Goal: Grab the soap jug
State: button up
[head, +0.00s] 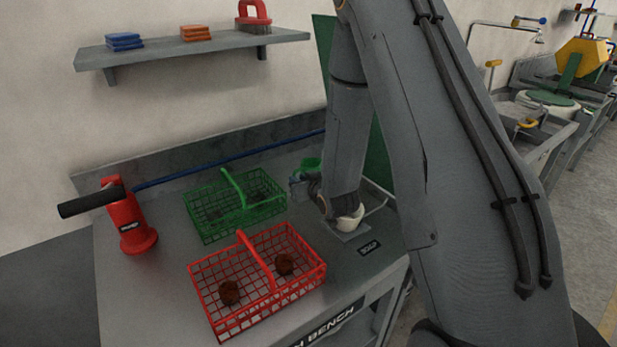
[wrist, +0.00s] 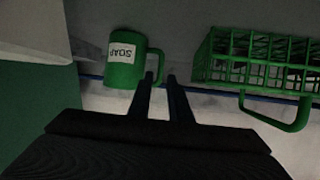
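The green soap jug (wrist: 122,62) shows in the wrist view with a white SOAP label, upside down in the picture, and a handle on its right. In the head view the jug (head: 311,165) is a small green patch at the back of the bench, partly hidden by my arm. My gripper (wrist: 160,77) has its two dark fingers apart with a narrow gap. The left finger overlaps the jug's handle in the picture; I cannot tell whether they touch. In the head view my gripper (head: 303,184) is close in front of the jug.
A green wire basket (head: 235,205) stands left of my gripper; its handle also shows in the wrist view (wrist: 285,122). A red basket (head: 258,280) holds brown lumps. A red tool (head: 128,220) stands at left. A pale rounded object (head: 350,218) sits below my wrist, near a SOAP label.

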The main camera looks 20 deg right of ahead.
jog(key=shift+p+x, duration=0.6)
jog(key=shift+x, duration=1.95)
grip_shut()
